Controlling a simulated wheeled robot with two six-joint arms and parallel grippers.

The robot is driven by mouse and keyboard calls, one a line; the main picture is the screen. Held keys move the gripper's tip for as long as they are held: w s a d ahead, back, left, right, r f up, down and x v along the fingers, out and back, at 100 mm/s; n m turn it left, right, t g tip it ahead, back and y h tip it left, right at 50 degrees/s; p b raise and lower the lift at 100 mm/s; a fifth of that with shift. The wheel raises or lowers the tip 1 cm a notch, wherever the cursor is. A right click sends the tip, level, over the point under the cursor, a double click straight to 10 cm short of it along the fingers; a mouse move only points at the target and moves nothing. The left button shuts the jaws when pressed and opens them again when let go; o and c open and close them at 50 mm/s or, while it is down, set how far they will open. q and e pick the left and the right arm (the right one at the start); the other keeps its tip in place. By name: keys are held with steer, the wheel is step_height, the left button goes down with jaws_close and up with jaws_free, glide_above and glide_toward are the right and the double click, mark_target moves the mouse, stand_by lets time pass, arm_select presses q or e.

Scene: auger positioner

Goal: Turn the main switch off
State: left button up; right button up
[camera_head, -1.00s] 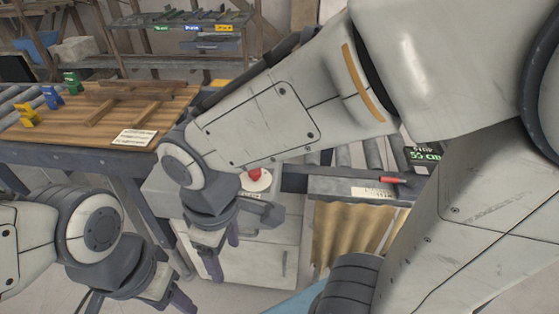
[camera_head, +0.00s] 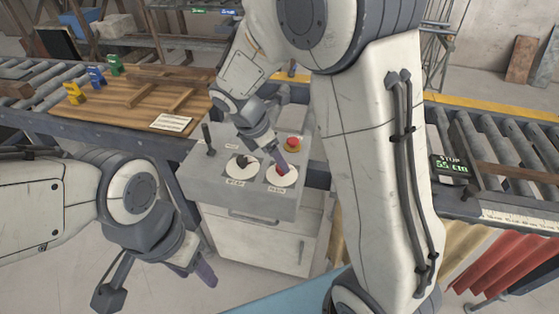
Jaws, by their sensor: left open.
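A grey control console (camera_head: 240,201) stands at centre with two round white dials on its sloped top. The right dial (camera_head: 284,181) has a red knob (camera_head: 281,169) and a small label that seems to read MAIN. The left dial (camera_head: 240,173) has a dark knob. My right gripper (camera_head: 279,157) hangs over the console, with a purple finger at or just above the red knob. Contact and jaw opening are unclear. My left gripper (camera_head: 157,284) is open and empty at lower left, in front of the console, its fingers spread wide.
A black lever (camera_head: 208,140) rises at the console's left and a red push button (camera_head: 292,144) sits behind the right dial. Roller conveyors (camera_head: 482,157) run along the right, with a small display (camera_head: 453,168).

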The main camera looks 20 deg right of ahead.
steer(key=shift+x, duration=1.6)
jaws_close()
